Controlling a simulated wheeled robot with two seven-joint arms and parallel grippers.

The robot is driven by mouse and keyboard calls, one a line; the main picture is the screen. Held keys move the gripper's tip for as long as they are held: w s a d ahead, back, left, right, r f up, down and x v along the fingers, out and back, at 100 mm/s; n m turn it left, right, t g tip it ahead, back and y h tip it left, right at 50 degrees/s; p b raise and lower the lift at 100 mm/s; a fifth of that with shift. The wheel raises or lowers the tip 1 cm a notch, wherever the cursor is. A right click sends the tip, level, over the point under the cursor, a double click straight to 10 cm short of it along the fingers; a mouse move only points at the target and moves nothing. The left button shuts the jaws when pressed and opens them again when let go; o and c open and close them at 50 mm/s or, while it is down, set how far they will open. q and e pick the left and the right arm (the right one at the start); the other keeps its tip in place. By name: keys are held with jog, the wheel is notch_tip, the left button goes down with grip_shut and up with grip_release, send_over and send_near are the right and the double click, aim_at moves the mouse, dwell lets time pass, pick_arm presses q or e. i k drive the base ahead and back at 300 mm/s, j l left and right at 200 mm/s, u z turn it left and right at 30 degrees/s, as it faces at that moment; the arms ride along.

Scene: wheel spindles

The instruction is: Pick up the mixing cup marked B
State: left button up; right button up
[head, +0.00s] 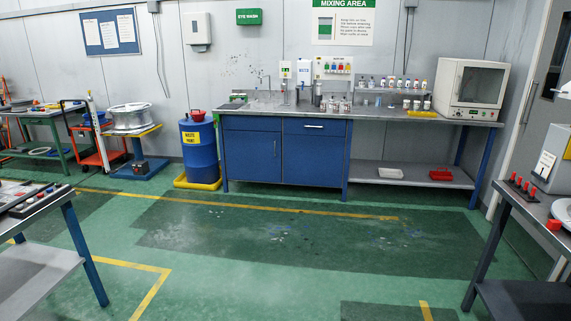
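Across the room, several small whitish cups stand on the steel top of the blue mixing bench (265,112). One group of cups (416,105) is at the right, in front of a shelf of small bottles. Another cluster of small containers (339,105) is near the middle of the bench. They are too small for me to read any letter, so I cannot tell which is marked B. Neither of my grippers is in view.
A microwave-like white cabinet (471,86) stands on the bench's right end. A blue drum (198,150) in a yellow tray is left of the bench. Tables stand at the near left (40,268) and near right (520,215). The green floor (270,245) between is clear.

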aim_at(323, 106)
jog(key=i+u, duration=0.1)
jog(key=i, duration=2.05)
jog(key=i+z, duration=0.15)
jog(key=i, duration=0.4)
jog(key=i+j+z, duration=0.15)
jog(key=i, duration=0.35)
jog(key=i+j+z, duration=0.15)
jog(key=i, duration=0.35)
jog(key=i+j+z, duration=0.15)
jog(key=i+j, duration=0.2)
jog(key=i, duration=0.15)
jog(key=i+j+z, duration=0.3)
jog(key=i+l, duration=0.05)
jog(key=i, duration=0.05)
